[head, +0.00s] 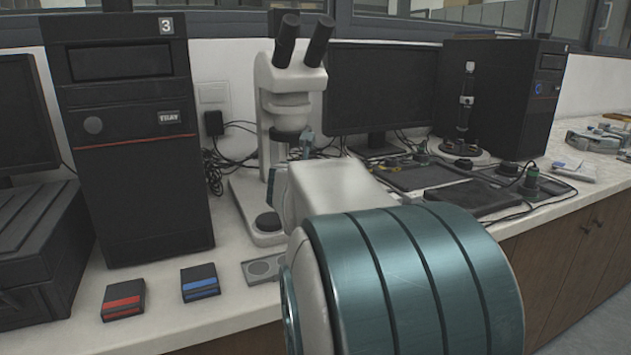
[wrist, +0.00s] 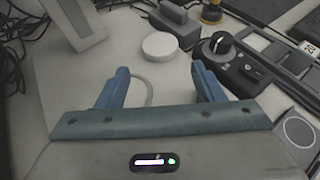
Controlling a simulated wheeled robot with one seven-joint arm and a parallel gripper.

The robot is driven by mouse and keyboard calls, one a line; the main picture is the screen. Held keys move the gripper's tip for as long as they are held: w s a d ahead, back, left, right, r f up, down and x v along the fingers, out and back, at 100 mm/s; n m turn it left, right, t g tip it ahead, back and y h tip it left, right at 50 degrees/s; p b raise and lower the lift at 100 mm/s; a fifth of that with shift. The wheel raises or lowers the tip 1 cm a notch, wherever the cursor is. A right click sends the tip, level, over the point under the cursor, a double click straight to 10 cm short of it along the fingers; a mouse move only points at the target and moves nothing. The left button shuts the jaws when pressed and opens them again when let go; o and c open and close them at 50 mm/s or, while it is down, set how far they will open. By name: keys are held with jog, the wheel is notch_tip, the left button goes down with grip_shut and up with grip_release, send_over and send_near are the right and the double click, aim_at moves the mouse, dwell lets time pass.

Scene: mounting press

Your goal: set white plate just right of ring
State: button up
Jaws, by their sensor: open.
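A small round white disc, which looks like the white plate (wrist: 160,46), lies flat on the bench beyond my fingertips in the wrist view. My gripper (wrist: 160,72) is open, with its two blue-teal fingers apart and nothing held between them. A thin pale curved edge (wrist: 149,91) shows beside the left finger; it may be the ring, but the finger and gripper body hide most of it, and I cannot tell for sure. In the head view, my arm hides most of the gripper, the white plate and any ring.
A black box with a knob (wrist: 222,46) stands right of the disc, and a dark adapter (wrist: 175,22) lies behind it. The microscope (head: 290,95) stands left of my arm. Red (head: 123,300) and blue (head: 200,282) boxes lie near the bench front.

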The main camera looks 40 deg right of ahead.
jog(key=shift+p+v, duration=0.3)
jog(key=shift+v, duration=1.15)
